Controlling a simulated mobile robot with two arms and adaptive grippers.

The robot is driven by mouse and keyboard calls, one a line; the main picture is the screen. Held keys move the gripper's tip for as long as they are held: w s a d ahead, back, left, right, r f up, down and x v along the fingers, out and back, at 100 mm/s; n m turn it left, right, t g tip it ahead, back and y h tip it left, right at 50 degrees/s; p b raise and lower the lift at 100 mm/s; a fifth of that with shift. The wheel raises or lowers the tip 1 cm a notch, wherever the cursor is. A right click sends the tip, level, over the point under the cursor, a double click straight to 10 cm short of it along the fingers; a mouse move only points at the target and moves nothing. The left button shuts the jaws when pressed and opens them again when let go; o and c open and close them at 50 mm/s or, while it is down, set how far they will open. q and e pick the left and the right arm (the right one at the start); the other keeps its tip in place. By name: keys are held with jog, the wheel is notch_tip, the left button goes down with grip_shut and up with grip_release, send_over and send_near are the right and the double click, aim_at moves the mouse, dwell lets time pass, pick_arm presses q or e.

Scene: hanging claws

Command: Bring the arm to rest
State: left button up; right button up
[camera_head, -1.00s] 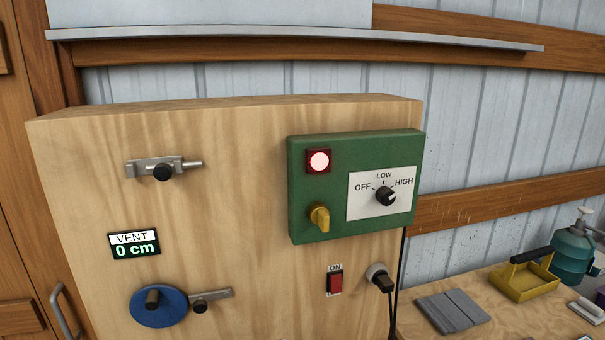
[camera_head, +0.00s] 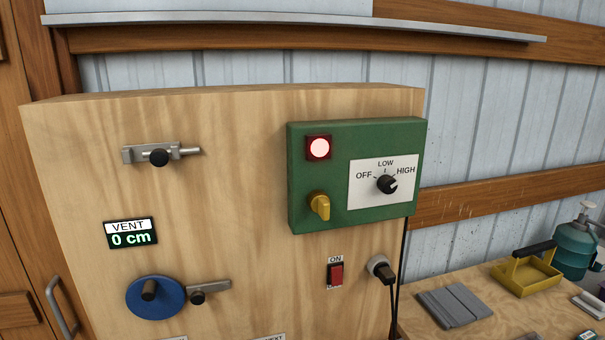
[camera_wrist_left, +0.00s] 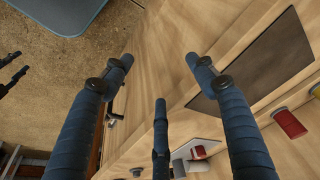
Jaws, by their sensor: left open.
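My left gripper (camera_wrist_left: 160,72) shows only in the left wrist view. Its blue-wrapped fingers are spread apart with nothing between them, close to a wooden surface. Neither arm shows in the head view. There, a wooden panel (camera_head: 235,200) carries a green control box (camera_head: 335,175) with a lit red lamp (camera_head: 319,148), a yellow knob (camera_head: 320,206) and a black dial (camera_head: 387,184) marked OFF, LOW and HIGH.
The panel also carries a metal latch (camera_head: 160,155), a VENT display (camera_head: 131,233) reading 0 cm, a blue disc (camera_head: 156,298), a red switch (camera_head: 336,274) and a plug (camera_head: 381,269). A yellow tray (camera_head: 527,277) and grey plates (camera_head: 454,305) lie on the bench at right.

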pick_arm(q)
jog(key=s+a+f+g+b, duration=0.1)
jog(key=s+f+b, duration=0.25)
jog(key=f, duration=0.85)
jog(key=s+f+b, duration=0.3)
jog(key=s+f, duration=0.1)
jog(key=f, duration=0.9)
jog(key=s+a+f+g+b, duration=0.1)
jog(key=s+f+b, duration=0.25)
jog(key=f, duration=0.85)
jog(key=s+a+f+b, duration=0.1)
jog(key=s+f, duration=0.6)
jog(key=s, duration=0.2)
jog(key=shift+s+a+f, duration=0.2)
jog(key=shift+s+f, duration=0.1)
jog(key=shift+s, duration=0.1)
